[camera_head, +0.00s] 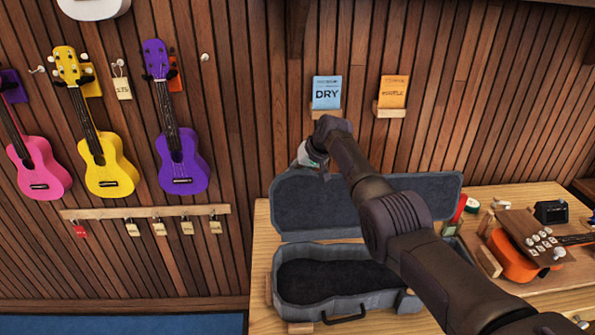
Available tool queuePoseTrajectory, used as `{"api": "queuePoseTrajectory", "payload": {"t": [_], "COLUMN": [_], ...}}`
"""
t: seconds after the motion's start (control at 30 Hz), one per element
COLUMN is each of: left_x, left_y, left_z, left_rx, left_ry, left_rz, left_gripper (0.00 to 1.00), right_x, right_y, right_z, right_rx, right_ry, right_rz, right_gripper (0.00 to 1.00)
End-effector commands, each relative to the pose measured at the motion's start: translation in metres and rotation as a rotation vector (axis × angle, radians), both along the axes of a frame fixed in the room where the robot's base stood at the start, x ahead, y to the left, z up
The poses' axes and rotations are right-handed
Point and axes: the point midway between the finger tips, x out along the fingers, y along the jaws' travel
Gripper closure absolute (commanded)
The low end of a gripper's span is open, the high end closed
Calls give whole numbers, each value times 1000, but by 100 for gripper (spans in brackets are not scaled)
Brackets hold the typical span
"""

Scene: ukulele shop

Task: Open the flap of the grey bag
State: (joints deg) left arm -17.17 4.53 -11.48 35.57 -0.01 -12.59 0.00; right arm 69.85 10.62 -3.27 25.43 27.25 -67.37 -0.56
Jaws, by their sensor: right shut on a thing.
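The grey bag (345,290) is a hard-looking ukulele case on the wooden table, with its handle towards the front. Its flap (310,210) stands raised at the back, so the dark, empty inside shows. My right gripper (325,174) is at the upper edge of the flap, left of its middle, and is shut on it; the fingertips are small and partly hidden. My right forearm crosses in front of the right part of the flap and case. My left gripper is not in view.
An orange ukulele (515,257) lies on the table (258,300) right of the case, near small items. Blue DRY (326,92) and orange (393,92) cards stand on wall ledges above. Pink, yellow and purple (182,165) ukuleles hang at left.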

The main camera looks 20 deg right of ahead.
Motion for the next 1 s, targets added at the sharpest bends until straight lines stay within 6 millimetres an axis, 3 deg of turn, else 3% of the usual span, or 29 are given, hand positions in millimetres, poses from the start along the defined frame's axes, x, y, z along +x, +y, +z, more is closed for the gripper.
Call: {"api": "queuePoseTrajectory", "payload": {"t": [0.43, 0.47, 0.6, 1.0], "left_x": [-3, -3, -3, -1], "left_y": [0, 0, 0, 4], "left_z": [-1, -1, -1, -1], "left_rx": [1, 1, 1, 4], "left_ry": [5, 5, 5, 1], "left_rz": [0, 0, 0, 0], "left_gripper": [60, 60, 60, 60], "right_x": [-1, -2, -2, -2], "right_y": [0, 0, 1, 0], "right_z": [-7, -7, -7, -3], "right_rx": [-8, -8, -6, -3], "right_ry": [4, 5, 7, 4], "right_rz": [6, 6, 6, 4], "right_gripper": [100, 64, 43, 43]}}
